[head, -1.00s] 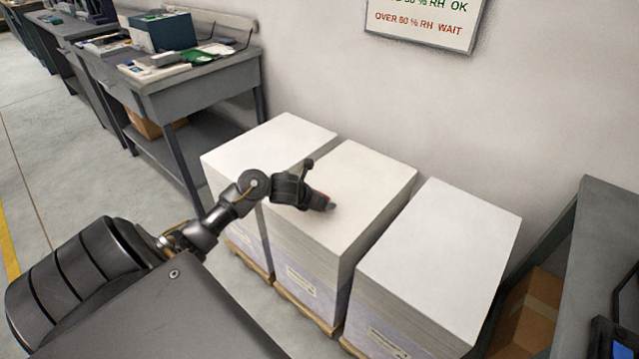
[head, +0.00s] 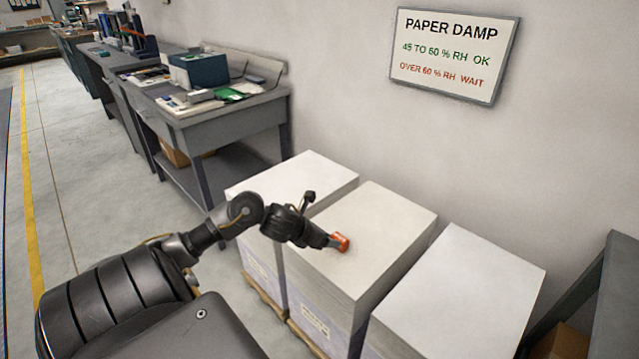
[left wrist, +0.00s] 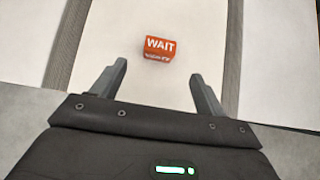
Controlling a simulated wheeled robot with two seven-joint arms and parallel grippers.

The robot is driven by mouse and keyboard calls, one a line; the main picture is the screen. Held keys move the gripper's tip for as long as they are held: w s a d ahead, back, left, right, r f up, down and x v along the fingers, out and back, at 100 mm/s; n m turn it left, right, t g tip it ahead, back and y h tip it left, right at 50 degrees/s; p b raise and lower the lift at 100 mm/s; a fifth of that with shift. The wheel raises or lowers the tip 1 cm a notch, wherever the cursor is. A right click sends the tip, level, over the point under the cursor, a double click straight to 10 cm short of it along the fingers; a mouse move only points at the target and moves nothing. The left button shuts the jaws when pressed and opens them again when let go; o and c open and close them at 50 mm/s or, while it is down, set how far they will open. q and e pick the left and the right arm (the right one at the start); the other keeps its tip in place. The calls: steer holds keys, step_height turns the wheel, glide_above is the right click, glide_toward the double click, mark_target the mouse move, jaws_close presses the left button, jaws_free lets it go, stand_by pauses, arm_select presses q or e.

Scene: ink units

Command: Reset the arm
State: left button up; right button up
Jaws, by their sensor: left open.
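A small red-orange block (head: 341,242) marked WAIT sits on the top of the middle paper stack (head: 385,215). In the left wrist view the block (left wrist: 159,48) lies just beyond my fingertips, slightly nearer the middle of the gap, with its lettering facing me. My left gripper (head: 328,241) reaches over this stack. Its fingers are spread apart and empty, and the left wrist view shows the open gripper (left wrist: 159,72) clearly. In the head view the block partly hides behind the fingertips. My right gripper is in no view.
Paper stacks stand left (head: 300,178) and right (head: 465,280) of the middle one, all on pallets. A grey workbench (head: 200,115) with boxes is behind left. A humidity sign (head: 455,55) hangs on the wall. A grey table (head: 615,290) is at right.

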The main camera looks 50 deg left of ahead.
arm_select(q)
steer(key=shift+s+r, duration=0.5)
steer(key=shift+s, duration=0.05)
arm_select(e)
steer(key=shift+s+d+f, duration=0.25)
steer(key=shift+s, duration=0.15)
